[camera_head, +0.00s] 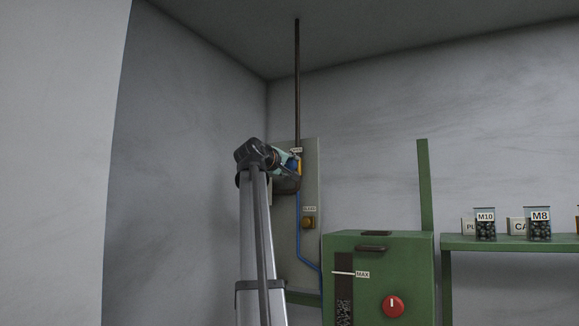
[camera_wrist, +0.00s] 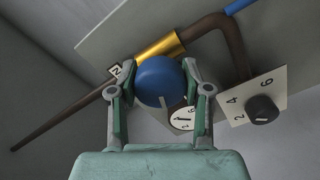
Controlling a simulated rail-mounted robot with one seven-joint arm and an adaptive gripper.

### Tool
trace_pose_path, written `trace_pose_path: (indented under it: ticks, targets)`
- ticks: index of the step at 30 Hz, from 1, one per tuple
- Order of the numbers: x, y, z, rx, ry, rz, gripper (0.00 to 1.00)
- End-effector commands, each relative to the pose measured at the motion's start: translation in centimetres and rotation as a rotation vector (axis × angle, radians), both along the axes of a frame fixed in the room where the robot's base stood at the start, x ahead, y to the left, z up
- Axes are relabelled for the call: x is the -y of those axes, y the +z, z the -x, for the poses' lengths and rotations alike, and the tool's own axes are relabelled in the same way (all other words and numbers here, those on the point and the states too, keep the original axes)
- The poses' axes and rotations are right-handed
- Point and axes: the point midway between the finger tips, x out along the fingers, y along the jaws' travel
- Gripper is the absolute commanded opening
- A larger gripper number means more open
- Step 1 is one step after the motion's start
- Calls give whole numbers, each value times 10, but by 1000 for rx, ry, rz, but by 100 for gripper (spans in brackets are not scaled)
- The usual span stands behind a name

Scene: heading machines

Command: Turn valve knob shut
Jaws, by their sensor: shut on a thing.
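The blue round valve knob (camera_wrist: 158,80) sits between the two fingers of my gripper (camera_wrist: 160,92) in the wrist view. The fingers are shut on its left and right sides. A pale pointer line shows on the knob's lower face, toward a white dial label (camera_wrist: 183,118) partly hidden by the right finger. A brass valve body (camera_wrist: 160,46) lies behind the knob on a dark pipe (camera_wrist: 62,120). In the head view my gripper (camera_head: 287,165) is up at the grey wall panel (camera_head: 311,185); my arm hides most of the knob there.
A small black knob (camera_wrist: 263,109) on a numbered plate (camera_wrist: 240,112) is right of the valve. A green cabinet (camera_head: 395,260) with a red knob (camera_head: 393,306) stands below right. A green shelf (camera_head: 500,243) holds jars at far right.

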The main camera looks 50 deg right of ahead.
Motion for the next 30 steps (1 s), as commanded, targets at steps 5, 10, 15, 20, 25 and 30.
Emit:
trace_pose_path:
  ticks: [5,10,15,20,25,30]
  targets:
    - [1,1,0,-146,-1,24,14]
    - [1,1,0,-256,-1,40,14]
    - [1,2,0,-328,-1,51,14]
    - [1,2,0,-365,0,57,14]
    - [1,2,0,-377,-1,60,14]
    - [1,2,0,-378,-1,60,14]
